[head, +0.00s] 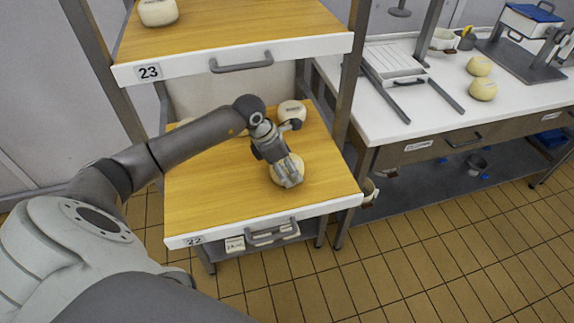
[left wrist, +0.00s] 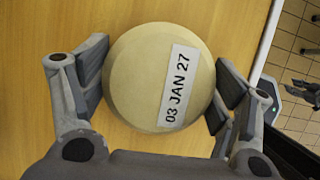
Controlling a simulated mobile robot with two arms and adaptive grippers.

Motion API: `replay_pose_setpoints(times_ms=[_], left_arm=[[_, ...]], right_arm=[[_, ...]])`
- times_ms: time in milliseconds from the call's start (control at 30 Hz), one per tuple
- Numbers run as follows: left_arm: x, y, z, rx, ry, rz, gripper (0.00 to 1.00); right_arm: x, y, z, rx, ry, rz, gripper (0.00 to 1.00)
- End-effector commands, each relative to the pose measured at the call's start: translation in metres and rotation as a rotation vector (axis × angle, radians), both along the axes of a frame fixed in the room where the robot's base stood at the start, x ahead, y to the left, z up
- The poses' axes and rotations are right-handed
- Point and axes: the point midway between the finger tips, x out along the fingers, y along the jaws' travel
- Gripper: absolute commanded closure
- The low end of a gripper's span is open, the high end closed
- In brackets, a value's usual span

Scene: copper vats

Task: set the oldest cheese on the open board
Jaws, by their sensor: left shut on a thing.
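My left gripper (head: 286,165) is shut on a round pale cheese (head: 298,168) at the front right of the wooden board marked 22 (head: 220,208). In the left wrist view the fingers (left wrist: 160,88) sit on both sides of this cheese (left wrist: 135,75), whose label reads 03 JAN 27. I cannot tell whether it touches the board or is just above it. Another cheese (head: 292,110) sits at the back right of board 22. A cheese (head: 158,12) with a label too small to read sits on the upper board marked 23 (head: 220,40).
To the right, a white counter (head: 385,118) carries a slatted white tray (head: 393,62), two dark rails and two cheeses (head: 479,66) (head: 483,91). Metal rack posts (head: 350,75) stand beside the boards. The left and front of board 22 are bare. Tiled floor is clear in front.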

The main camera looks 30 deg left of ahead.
Motion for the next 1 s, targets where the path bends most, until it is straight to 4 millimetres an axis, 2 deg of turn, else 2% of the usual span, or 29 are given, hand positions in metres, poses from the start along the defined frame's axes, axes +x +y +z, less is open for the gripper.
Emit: replay_pose_setpoints(times_ms=[300, 333, 467, 800, 1000], left_arm=[[0.001, 0.0, 0.0, -0.001, -0.003, 0.0, 0.56], [0.001, 0.0, 0.0, -0.001, -0.002, 0.0, 0.15], [0.001, 0.0, 0.0, -0.001, -0.002, 0.0, 0.0], [-0.001, 0.0, -0.002, 0.001, 0.002, 0.0, 0.0], [0.0, 0.0, 0.008, 0.0, 0.0, 0.0, 0.0]], right_arm=[[-0.001, 0.0, -0.001, 0.0, 0.001, 0.001, 0.66], [-0.001, 0.0, -0.001, 0.0, 0.001, 0.001, 0.66], [-0.001, 0.0, -0.001, -0.001, 0.002, 0.001, 0.66], [-0.001, -0.003, -0.001, -0.004, 0.002, 0.002, 0.66], [-0.001, -0.003, 0.005, -0.004, 0.002, 0.002, 0.66]])
